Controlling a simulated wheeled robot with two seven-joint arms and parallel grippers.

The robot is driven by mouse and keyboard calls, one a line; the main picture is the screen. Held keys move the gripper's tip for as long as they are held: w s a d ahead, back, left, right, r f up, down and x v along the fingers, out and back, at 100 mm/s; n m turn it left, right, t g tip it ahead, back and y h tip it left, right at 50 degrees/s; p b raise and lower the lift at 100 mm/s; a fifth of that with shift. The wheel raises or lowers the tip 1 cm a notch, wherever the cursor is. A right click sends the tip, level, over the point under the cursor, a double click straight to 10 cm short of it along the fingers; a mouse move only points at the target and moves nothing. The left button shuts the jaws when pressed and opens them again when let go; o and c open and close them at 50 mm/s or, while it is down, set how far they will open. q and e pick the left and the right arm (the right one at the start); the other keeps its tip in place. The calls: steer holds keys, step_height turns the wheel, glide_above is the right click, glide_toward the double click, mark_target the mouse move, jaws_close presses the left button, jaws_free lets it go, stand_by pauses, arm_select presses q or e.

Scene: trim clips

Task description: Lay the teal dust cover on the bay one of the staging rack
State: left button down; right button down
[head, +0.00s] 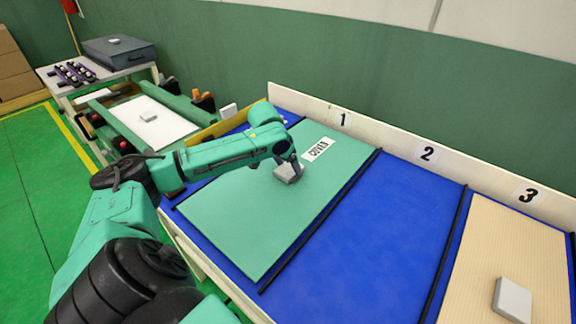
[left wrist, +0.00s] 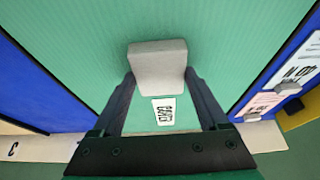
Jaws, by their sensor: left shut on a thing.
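The teal dust cover (head: 255,205) is a flat rectangular panel with a white label and a grey block handle (head: 288,172). It spans bay one of the staging rack (head: 290,97), under the number 1, with blue bay floor showing along its sides. It looks flat, but I cannot tell whether it touches the floor everywhere. My left gripper (head: 289,163) is shut on the grey handle. In the left wrist view the handle (left wrist: 158,68) sits between the fingers, with the cover (left wrist: 80,50) behind it. My right gripper is not in view.
Bay two (head: 385,230) is bare blue between black dividers. Bay three holds a beige ribbed panel (head: 540,245) with a grey block. At left stand a trolley with a white panel (head: 150,125) and a table with a blue-grey case (head: 118,52).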

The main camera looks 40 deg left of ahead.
arm_select(q)
steer(key=shift+f, duration=0.15)
jaws_free()
steer(key=v, duration=1.4)
steer(key=shift+s+r+b, duration=0.25)
steer(key=shift+b, duration=0.1)
steer(key=shift+d, duration=0.1)
